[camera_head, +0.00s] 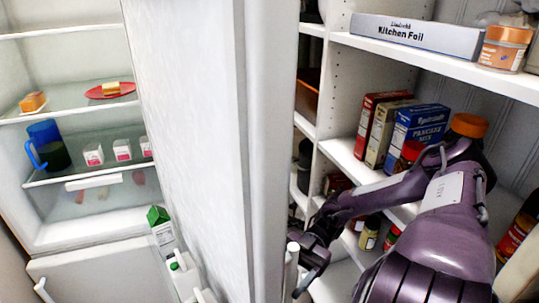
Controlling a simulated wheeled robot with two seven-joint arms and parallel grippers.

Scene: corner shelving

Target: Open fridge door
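The white fridge door (195,100) stands open in the middle of the head view, its inner face turned to the left and its edge toward me. The fridge interior (90,215) is exposed at left. Part of a white handle (291,266) shows beside the door's edge, low down. My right arm comes in from the lower right, and its gripper (304,272) is at this handle, on the outer side of the door. The fingers are small, dark and partly hidden, so whether they are closed on the handle is unclear. My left gripper is not in view.
Pantry shelves (430,62) with boxes and jars stand close behind the door and my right arm. A kitchen foil box (417,36) lies on the upper shelf. A green carton (160,230) and white bottles (184,272) sit at the door's inner side.

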